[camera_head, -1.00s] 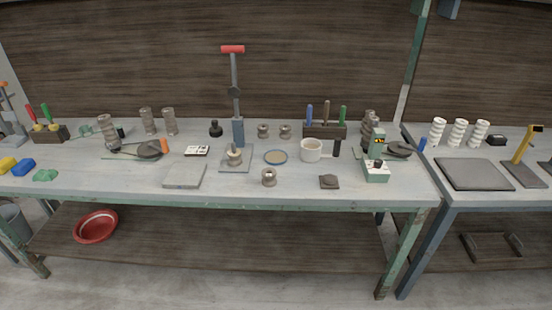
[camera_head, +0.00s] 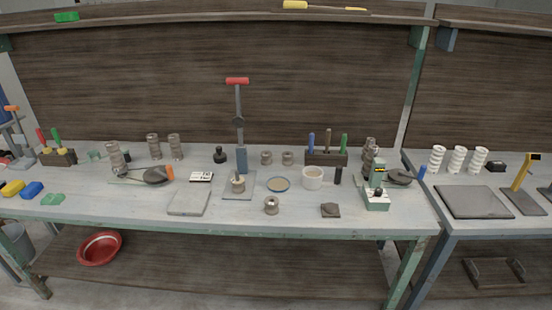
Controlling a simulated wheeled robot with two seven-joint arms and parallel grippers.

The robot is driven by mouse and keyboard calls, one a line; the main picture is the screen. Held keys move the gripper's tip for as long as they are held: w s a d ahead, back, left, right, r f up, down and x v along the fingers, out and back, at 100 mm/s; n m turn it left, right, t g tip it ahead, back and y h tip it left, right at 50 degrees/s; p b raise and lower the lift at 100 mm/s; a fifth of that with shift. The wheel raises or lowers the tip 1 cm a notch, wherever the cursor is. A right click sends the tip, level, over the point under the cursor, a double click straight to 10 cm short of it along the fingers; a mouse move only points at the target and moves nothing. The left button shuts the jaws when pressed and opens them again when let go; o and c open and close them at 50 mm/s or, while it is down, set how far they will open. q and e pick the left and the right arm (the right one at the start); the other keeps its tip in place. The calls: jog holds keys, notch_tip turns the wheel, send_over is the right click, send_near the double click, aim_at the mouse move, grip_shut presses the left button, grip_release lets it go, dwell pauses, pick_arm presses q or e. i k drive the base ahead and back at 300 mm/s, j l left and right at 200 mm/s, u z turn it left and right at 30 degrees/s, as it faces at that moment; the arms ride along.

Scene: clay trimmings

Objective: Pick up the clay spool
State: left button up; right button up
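Three small grey-brown spools that look like clay are on the workbench (camera_head: 120,205). One spool (camera_head: 271,205) stands alone near the front edge, right of the square grey slab. Two more spools, a left one (camera_head: 266,158) and a right one (camera_head: 287,158), stand side by side at the back, right of the upright press. I cannot tell which of them the task means. Neither of my grippers shows in the head view.
A press with a red handle (camera_head: 238,82) stands mid-bench. A green device (camera_head: 376,200) stands right. Bare bench surrounds the front spool.

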aim_at(267, 160)
jog(key=i+j+z, duration=0.15)
jog(key=z, duration=0.3)
jog(key=j+z, duration=0.35)
jog(key=z, duration=0.15)
jog(key=i+j+z, duration=0.1)
jog(key=j+z, duration=0.2)
jog(key=z, duration=0.15)
